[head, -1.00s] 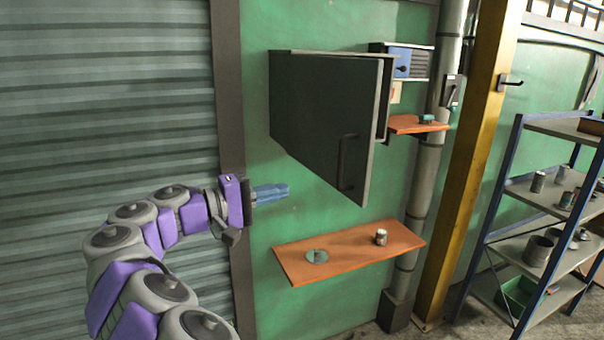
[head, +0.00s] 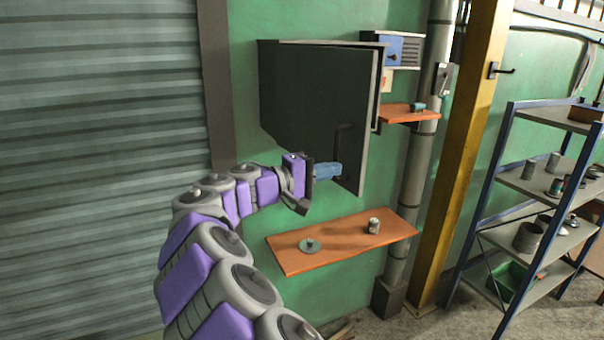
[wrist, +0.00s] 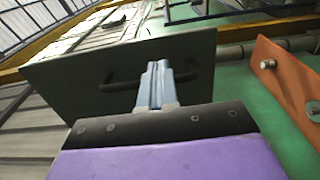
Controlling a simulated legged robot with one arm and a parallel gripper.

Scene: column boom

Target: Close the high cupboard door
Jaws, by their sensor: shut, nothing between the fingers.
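The cupboard door (head: 312,100) is dark grey-green and hangs high on the green wall.
A small orange shelf (head: 400,115), a pipe (head: 425,140) and a yellow column (head: 468,130) stand right. A metal rack (head: 480,220) is farther right.

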